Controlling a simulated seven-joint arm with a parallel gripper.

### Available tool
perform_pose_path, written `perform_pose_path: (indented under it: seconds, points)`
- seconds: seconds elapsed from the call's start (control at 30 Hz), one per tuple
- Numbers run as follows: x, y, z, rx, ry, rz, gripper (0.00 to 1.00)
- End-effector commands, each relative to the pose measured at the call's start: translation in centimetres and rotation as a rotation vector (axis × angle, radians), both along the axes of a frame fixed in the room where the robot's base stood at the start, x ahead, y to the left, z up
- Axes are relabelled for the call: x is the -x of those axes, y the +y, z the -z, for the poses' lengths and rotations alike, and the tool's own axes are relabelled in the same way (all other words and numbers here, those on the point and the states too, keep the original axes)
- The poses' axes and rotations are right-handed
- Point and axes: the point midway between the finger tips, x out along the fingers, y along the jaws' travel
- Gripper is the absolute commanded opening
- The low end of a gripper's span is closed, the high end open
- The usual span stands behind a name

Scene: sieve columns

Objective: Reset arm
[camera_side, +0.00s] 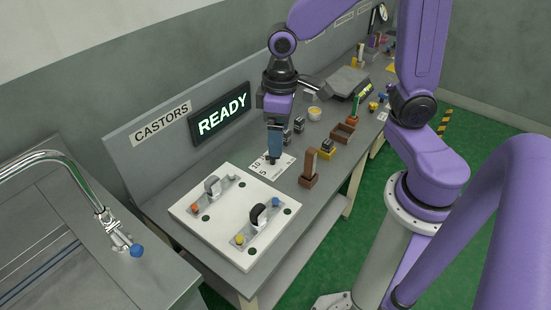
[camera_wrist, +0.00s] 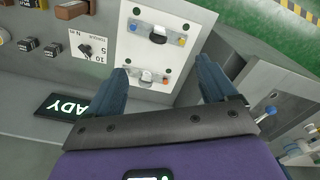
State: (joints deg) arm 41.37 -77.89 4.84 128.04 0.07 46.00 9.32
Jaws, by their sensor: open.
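My gripper (camera_side: 273,157) hangs above the bench, over the area of the white torque card (camera_side: 264,172), behind the white fixture board (camera_side: 213,232). In the wrist view its two blue fingers (camera_wrist: 170,85) are spread apart with nothing between them. The fixture board also shows in the wrist view (camera_wrist: 187,62), beyond the fingers. On the board are two grey brackets with castors: one castor has a grey wheel (camera_side: 211,185), the other a black wheel (camera_side: 258,214). An orange knob and a yellow knob sit at their ends.
A READY display (camera_side: 221,115) is on the back panel. A sink with a tap (camera_side: 113,236) is at left.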

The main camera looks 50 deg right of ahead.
Motion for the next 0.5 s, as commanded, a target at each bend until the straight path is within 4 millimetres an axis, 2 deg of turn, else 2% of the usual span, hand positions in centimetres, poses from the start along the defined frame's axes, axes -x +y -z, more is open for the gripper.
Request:
perform_pose_path:
  seconds: [0.03,0.1,0.3,0.5]
  points:
    - [1.8,0.3,-0.6,-0.003,-0.004,-0.067,0.85]
    - [4.2,0.4,-1.1,-0.004,-0.005,-0.158,0.85]
    - [10.5,-0.3,-2.2,-0.006,-0.010,-0.408,0.85]
    - [14.3,-1.5,-2.5,-0.007,-0.011,-0.576,0.85]
